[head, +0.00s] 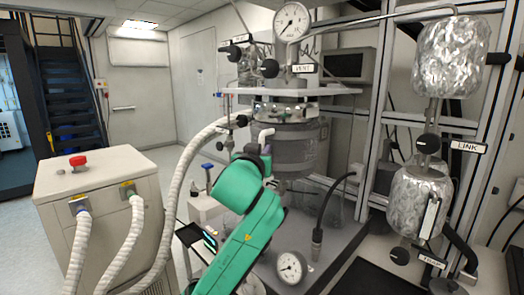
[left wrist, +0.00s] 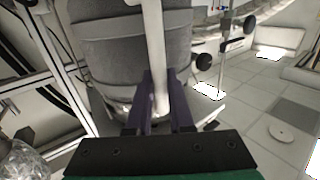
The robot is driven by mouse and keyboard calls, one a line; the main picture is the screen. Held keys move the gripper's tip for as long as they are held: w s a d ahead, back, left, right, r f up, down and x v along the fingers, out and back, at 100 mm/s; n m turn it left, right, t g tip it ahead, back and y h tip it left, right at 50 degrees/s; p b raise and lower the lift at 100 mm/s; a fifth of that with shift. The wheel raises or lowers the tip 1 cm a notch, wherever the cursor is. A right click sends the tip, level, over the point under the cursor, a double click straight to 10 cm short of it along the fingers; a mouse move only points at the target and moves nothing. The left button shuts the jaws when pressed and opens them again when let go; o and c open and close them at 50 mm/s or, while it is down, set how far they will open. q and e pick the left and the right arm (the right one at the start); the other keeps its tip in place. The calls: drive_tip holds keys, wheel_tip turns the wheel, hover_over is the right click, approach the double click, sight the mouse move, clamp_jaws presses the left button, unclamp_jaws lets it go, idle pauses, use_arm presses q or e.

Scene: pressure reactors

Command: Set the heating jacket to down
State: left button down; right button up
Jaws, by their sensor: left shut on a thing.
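The heating jacket (head: 305,145) is a grey cylinder around the reactor vessel, below the metal flange in the head view. Its grey ribbed side fills the upper left of the left wrist view (left wrist: 112,50). A white bar-like handle (head: 263,134) stands at its left side and also shows in the left wrist view (left wrist: 156,45). My left gripper (left wrist: 161,95) is shut on this white handle, with one dark finger on each side. In the head view my green left arm partly hides the gripper and the jacket's lower left. My right gripper is not in view.
A pressure gauge (head: 292,21) tops the reactor. A white ribbed hose (head: 184,185) curves past my arm on the left. A cabinet with a red button (head: 77,161) stands left. Foil-wrapped vessels (head: 447,57) and metal frame posts stand right. A black probe (head: 317,237) stands in front.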

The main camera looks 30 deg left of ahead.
use_arm(q)
wheel_tip(320, 180, down, 16)
drive_tip(key=b, duration=1)
drive_tip(key=shift+b, duration=0.4)
drive_tip(key=shift+w, duration=0.1)
drive_tip(key=c, duration=1)
unclamp_jaws()
drive_tip(key=shift+o, duration=1)
drive_tip(key=shift+r, duration=0.25)
